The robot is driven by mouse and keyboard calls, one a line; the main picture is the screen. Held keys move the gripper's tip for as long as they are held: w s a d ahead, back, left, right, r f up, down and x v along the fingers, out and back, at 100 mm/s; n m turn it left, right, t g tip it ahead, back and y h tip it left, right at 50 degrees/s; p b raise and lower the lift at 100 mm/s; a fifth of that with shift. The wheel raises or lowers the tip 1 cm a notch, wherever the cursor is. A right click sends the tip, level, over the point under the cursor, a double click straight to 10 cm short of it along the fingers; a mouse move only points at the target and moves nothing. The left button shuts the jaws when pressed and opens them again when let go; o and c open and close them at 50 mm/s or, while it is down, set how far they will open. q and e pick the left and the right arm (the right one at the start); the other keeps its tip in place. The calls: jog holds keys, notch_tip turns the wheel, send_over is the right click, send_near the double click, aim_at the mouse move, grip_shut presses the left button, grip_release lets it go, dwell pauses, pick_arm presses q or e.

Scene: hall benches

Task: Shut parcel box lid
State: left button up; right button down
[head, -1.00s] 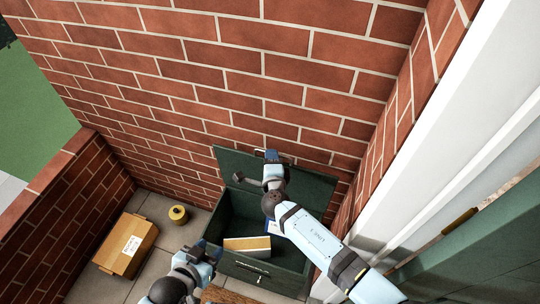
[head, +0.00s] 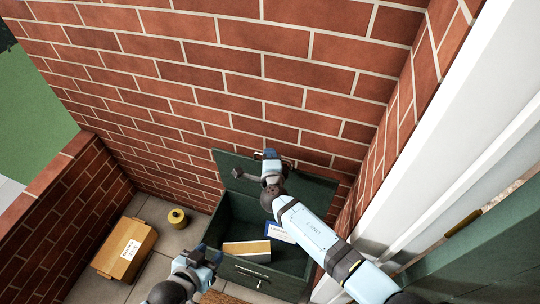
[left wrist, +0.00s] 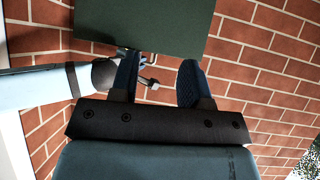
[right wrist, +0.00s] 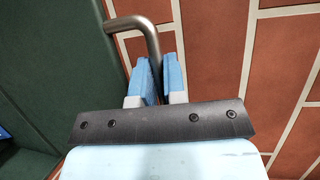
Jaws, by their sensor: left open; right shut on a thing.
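The dark green parcel box (head: 235,213) stands on the floor against the brick wall, open at the top. Its lid (head: 313,185) is raised at the back, near the wall. My right gripper (head: 271,154) is at the lid's upper edge. In the right wrist view its blue fingers (right wrist: 157,80) are closed around a bent metal handle (right wrist: 138,25) beside the green lid (right wrist: 50,65). My left gripper (head: 208,254) is open and empty by the box's front left corner. The left wrist view shows its parted fingers (left wrist: 157,85) with the lid (left wrist: 145,22) beyond.
Inside the box lie a tan and white parcel (head: 246,248) and a blue and white packet (head: 280,232). A cardboard box (head: 126,249) and a yellow roll (head: 177,217) are on the paving to the left. A white door frame (head: 420,170) bounds the right side.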

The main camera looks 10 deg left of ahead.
jog(key=s+a+f+n+t+b, duration=0.1)
jog(key=s+a+f+t+b, duration=0.1)
jog(key=s, duration=0.8)
jog(key=shift+s+f+y, duration=0.3)
